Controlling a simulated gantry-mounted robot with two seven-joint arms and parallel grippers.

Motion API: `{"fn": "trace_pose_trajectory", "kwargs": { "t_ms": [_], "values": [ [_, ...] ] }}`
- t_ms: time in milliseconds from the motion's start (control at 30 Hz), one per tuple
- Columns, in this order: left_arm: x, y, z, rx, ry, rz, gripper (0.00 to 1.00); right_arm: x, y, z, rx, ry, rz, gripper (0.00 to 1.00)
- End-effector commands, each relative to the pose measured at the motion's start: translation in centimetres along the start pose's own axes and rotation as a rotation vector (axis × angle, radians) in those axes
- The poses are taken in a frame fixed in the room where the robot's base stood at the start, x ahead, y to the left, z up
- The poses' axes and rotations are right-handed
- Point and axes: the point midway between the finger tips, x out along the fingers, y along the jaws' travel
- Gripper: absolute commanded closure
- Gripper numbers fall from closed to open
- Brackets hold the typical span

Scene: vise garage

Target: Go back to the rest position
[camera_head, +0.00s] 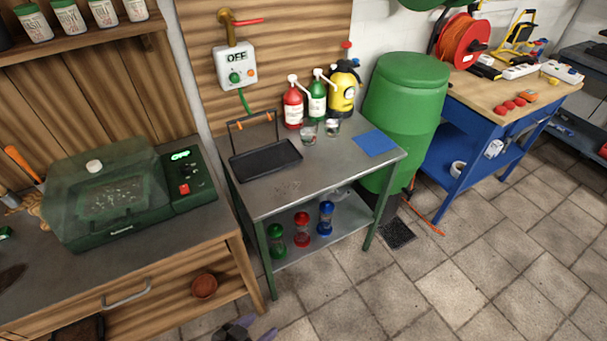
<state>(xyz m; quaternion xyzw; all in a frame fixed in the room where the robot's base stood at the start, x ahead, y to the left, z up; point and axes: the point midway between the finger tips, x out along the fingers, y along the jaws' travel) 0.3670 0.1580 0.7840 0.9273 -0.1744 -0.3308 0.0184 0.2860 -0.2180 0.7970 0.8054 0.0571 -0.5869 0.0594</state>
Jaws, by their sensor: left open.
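My left gripper (254,328) shows only in part at the bottom edge of the head view, over the tiled floor in front of the wooden bench. Its dark body and purplish fingers are visible, and the fingers are apart with nothing seen between them. It is clear of the benches and touches nothing that I can see. The rest of my left arm is cut off by the frame. My right gripper is not in view.
A wooden bench (236,253) with a green machine (112,195) stands left. A metal table (345,160) holds a black tray (265,160), bottles and a blue cloth (375,143). A green barrel (402,105) and blue workbench (452,140) stand right. The floor (450,280) is open.

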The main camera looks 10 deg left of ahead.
Motion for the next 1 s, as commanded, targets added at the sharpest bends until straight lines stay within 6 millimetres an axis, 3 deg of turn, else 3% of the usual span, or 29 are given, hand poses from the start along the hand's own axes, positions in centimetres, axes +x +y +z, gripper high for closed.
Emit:
{"fn": "trace_pose_trajectory", "kwargs": {
  "t_ms": [67, 167, 333, 467, 500, 533, 767, 1000],
  "values": [
    [-1.2, -0.3, -1.1, -0.058, -0.051, -0.089, 0.39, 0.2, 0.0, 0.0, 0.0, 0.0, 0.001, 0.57],
    [-3.1, -1.1, -1.1, -0.091, -0.154, -0.169, 0.39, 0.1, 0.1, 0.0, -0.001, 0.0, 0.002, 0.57],
    [-6.3, -2.5, 1.1, -0.09, -0.366, -0.246, 0.39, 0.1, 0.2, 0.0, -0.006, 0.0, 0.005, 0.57],
    [-8.3, -2.9, 4.3, -0.06, -0.568, -0.252, 0.39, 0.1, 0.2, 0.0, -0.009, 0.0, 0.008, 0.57],
    [-9.0, -2.7, 4.1, -0.014, -0.599, -0.237, 0.39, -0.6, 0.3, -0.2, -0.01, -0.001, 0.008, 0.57],
    [-10.0, -2.5, 2.7, -0.019, -0.591, -0.24, 0.39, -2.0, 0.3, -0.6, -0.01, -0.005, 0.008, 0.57],
    [-13.6, -1.6, -2.0, -0.021, -0.588, -0.241, 0.39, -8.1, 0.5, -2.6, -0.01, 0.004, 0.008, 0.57],
    [-18.4, -0.4, -8.3, -0.022, -0.588, -0.241, 0.39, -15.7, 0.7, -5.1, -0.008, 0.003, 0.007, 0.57]
  ]
}}
